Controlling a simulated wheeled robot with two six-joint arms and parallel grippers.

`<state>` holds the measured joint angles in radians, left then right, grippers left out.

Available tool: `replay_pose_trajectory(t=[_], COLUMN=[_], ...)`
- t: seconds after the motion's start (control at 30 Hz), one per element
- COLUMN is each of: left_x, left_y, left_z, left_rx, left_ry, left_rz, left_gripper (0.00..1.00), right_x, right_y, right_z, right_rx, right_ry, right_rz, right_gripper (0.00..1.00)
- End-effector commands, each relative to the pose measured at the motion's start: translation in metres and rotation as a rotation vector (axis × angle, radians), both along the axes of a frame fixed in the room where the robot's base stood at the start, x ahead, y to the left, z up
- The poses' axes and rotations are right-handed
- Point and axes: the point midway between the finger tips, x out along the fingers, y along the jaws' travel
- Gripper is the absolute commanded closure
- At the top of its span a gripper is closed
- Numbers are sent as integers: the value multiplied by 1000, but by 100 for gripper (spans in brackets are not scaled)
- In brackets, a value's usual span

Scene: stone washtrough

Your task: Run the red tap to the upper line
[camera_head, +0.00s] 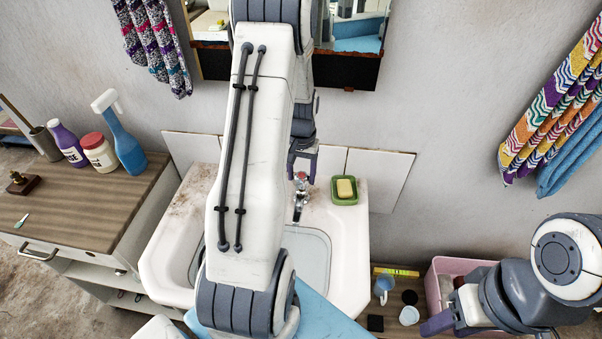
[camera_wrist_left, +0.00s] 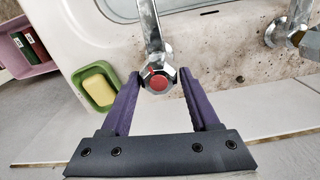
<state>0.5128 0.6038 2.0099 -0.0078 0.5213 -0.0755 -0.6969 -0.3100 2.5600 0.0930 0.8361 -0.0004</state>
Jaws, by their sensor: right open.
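The red tap (camera_head: 301,177) is a chrome tap with a red-marked knob at the back of the white washtrough (camera_head: 345,225). Its knob also shows in the left wrist view (camera_wrist_left: 157,79). My left gripper (camera_head: 303,160) is at the tap; in the wrist view its purple fingers (camera_wrist_left: 161,74) stand open on either side of the knob. The left finger is very near the knob; contact cannot be told. The basin (camera_head: 312,262) looks pale grey-blue inside; my arm hides much of it, and I cannot make out a line. My right gripper (camera_head: 437,323) is low at the right, away from the trough.
A green dish (camera_head: 334,199) with yellow soap (camera_head: 345,188) sits right of the tap. A second chrome tap (camera_wrist_left: 275,35) shows in the wrist view. Bottles stand on the left cabinet (camera_head: 90,205).

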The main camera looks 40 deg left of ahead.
Motion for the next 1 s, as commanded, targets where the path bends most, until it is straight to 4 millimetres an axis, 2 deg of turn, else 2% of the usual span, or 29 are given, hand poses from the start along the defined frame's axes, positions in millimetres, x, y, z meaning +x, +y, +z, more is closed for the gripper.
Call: replay_pose_trajectory(t=[0.33, 0.47, 0.8, 1.0], left_x=[0, 1, 2, 1], left_y=[0, 0, 2, 2], left_z=[0, 9, 72, 99], left_rx=[-1, 1, 2, 0], left_ry=[0, -3, -5, -2], left_rz=[0, -1, 0, 1], left_gripper=[15, 15, 15, 15], right_x=[0, 0, 0, 0], right_y=[0, 0, 0, 0], right_z=[0, -1, -7, -8], right_rx=[0, 0, 0, 0], right_ry=[0, 0, 0, 0], right_rz=[0, 0, 0, 0], right_gripper=[50, 50, 50, 50])
